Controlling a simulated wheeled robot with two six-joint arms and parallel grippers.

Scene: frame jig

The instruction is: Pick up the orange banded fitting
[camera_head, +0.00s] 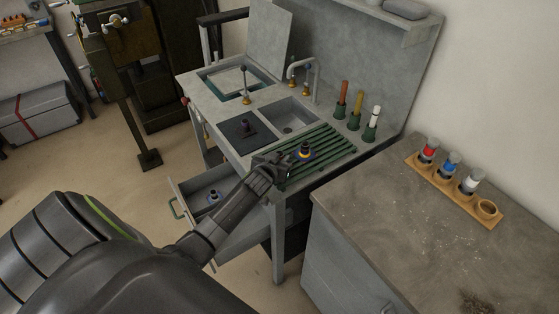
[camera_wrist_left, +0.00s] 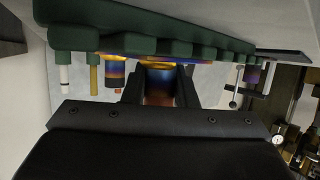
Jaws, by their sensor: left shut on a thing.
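My left gripper (camera_head: 279,165) is at the front left of the green slatted rack (camera_head: 322,150) on the bench. In the left wrist view, which shows the bench upside down, its dark fingers (camera_wrist_left: 160,92) are shut on a fitting (camera_wrist_left: 158,83) with blue and orange colouring. The fingers hide this fitting's sides, and I cannot tell whether it touches the rack. A second fitting (camera_head: 305,151) with blue, orange and dark parts stands upright on the rack, just right of the gripper. A similar one shows in the left wrist view (camera_wrist_left: 115,72). My right gripper is out of view.
Upright orange, yellow and white-topped tools (camera_head: 341,98) stand behind the rack. A sink (camera_head: 289,117), tap and dark mat (camera_head: 240,134) with a small fitting lie beyond. An open drawer (camera_head: 205,207) holds another fitting. A wooden holder (camera_head: 455,187) stands on the right counter.

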